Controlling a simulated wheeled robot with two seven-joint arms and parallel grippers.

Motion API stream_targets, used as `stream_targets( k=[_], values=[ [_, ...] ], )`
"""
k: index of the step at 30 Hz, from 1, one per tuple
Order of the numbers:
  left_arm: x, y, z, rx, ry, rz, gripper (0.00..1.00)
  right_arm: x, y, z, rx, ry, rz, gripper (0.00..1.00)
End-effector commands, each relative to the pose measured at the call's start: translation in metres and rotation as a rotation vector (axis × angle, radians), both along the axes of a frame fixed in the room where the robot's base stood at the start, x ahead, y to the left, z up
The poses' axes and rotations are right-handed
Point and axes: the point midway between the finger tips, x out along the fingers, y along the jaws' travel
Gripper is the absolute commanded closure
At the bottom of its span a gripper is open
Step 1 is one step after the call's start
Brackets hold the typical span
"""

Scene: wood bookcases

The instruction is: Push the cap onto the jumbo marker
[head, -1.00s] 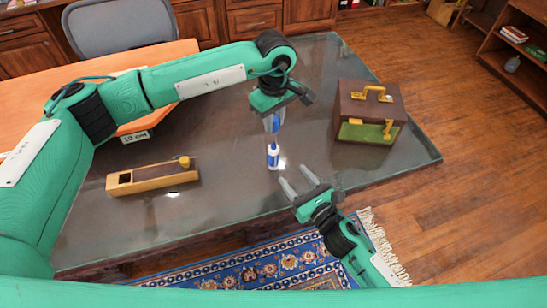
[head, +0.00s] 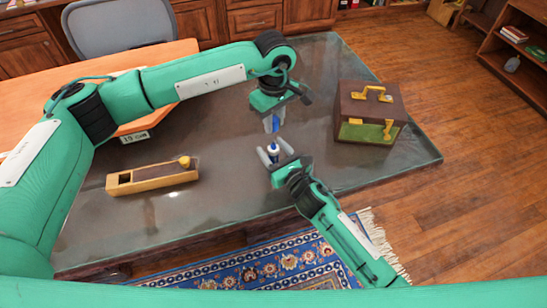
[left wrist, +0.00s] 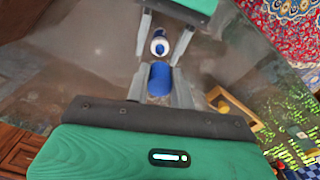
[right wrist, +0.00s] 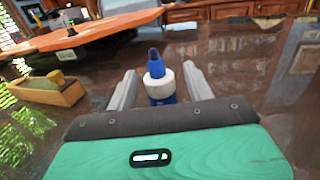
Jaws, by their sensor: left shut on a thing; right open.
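The jumbo marker (head: 273,149) stands upright on the glass-topped table, with a blue body, a white collar and a blue tip. It shows in the right wrist view (right wrist: 159,82) between the open fingers of my right gripper (right wrist: 156,88). No contact with the fingers is clear. My left gripper (left wrist: 165,84) is shut on the blue cap (left wrist: 160,78) and holds it above the table. In the left wrist view the marker (left wrist: 158,45) appears just beyond the cap. In the head view the cap (head: 275,122) is partly hidden by the left fingers.
A wooden box with a yellow knob (head: 153,177) lies at the left of the table. A brown case with yellow handles (head: 368,112) stands at the right. The table (head: 215,150) between them is largely clear. A grey chair (head: 122,26) stands behind.

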Motion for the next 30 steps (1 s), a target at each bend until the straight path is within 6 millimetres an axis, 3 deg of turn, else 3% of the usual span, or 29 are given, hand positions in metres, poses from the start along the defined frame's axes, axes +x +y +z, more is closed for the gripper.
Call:
stream_targets(
  k=[5,14,20,30],
  values=[
    [0.000,0.000,0.000,0.000,0.000,0.000,0.98,0.000,0.000,0.000,0.000,0.000,0.000,0.48],
    [0.000,0.000,0.000,0.000,0.000,0.000,0.98,0.000,0.000,0.000,0.000,0.000,0.000,1.00],
    [0.000,0.000,-0.004,-0.001,0.001,0.000,0.98,0.000,0.000,0.000,0.000,0.000,0.000,1.00],
    [-0.001,0.001,-0.048,-0.004,-0.003,0.000,0.98,0.000,0.000,0.001,0.001,-0.001,0.000,1.00]
  ],
)
